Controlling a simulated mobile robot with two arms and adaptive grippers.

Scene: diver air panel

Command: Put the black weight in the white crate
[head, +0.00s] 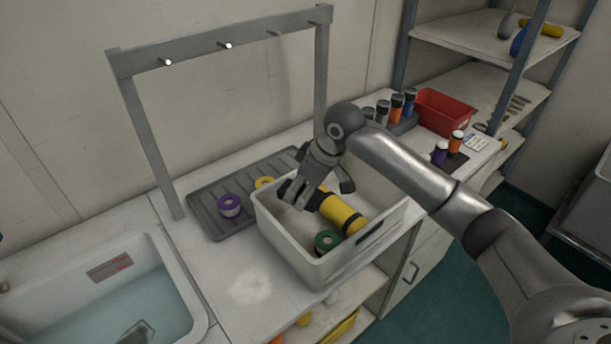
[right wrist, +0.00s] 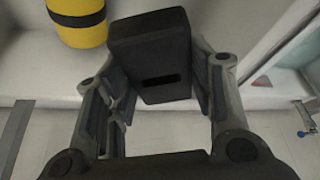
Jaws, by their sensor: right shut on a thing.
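The black weight (right wrist: 150,50) is a dark block with a slot, held between the fingers of my right gripper (right wrist: 162,82) in the right wrist view. In the head view my right gripper (head: 312,192) is over the white crate (head: 290,250), reaching down at its back left part; I cannot clearly tell the weight from the dark fingers there. Whether the weight touches the crate is hidden. In the crate are a yellow cylinder with black bands (head: 341,214) and a green ring-shaped item (head: 327,241). My left gripper is not in view.
A dark grey ribbed mat (head: 205,205) with a purple roll (head: 230,205) and a yellow roll (head: 264,183) lies left of the crate. A metal rack frame (head: 150,150) stands behind. A sink (head: 110,290) is at left, a red bin (head: 443,112) at back right.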

